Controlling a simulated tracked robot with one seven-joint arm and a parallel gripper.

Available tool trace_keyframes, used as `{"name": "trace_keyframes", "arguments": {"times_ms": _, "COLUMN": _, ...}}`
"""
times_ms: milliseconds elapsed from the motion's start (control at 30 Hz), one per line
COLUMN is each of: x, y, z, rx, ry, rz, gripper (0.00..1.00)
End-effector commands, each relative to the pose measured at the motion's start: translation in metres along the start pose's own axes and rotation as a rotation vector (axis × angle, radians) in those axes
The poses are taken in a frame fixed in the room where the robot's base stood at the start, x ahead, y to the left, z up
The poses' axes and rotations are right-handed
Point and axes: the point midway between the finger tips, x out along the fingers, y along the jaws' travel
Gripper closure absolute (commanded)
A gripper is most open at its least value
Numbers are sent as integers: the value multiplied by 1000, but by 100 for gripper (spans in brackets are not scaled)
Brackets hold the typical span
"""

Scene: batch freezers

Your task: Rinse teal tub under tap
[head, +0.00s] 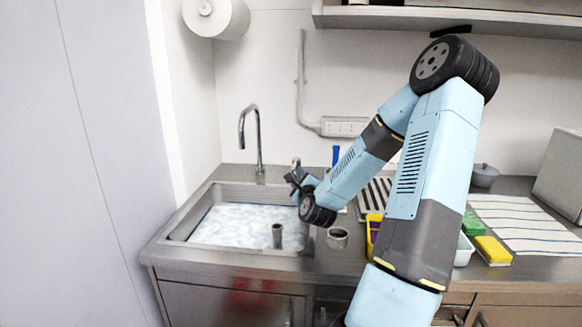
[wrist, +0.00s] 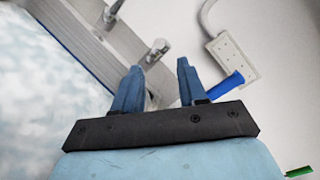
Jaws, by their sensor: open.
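My gripper (head: 296,180) is open and empty. It is above the back right corner of the sink (head: 190,233), to the right of the tap (head: 258,140). In the wrist view its two blue fingers (wrist: 160,72) stand apart with nothing between them, and metal fittings (wrist: 157,50) show beyond them. The sink holds pale, foamy-looking water (head: 235,222), which also fills the left of the wrist view (wrist: 40,85). I cannot make out a teal tub in either view; my arm hides part of the counter.
A metal cup (head: 338,238) stands by the sink's right edge. A yellow container (head: 373,228) is partly behind my arm. Green (head: 472,224) and yellow (head: 492,250) sponges lie by a striped cloth (head: 525,222). A blue handle (head: 336,156) rises near the outlet (head: 343,127).

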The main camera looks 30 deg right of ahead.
Motion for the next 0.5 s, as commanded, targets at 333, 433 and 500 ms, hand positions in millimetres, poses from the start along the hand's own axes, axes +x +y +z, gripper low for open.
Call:
{"name": "trace_keyframes", "arguments": {"times_ms": 333, "x": 57, "y": 0, "z": 0, "rx": -1, "ry": 0, "rz": 0, "gripper": 58}}
{"name": "trace_keyframes", "arguments": {"times_ms": 433, "x": 75, "y": 1, "z": 0, "rx": 0, "ry": 0, "rz": 1, "gripper": 58}}
{"name": "trace_keyframes", "arguments": {"times_ms": 500, "x": 87, "y": 0, "z": 0, "rx": -1, "ry": 0, "rz": 0, "gripper": 58}}
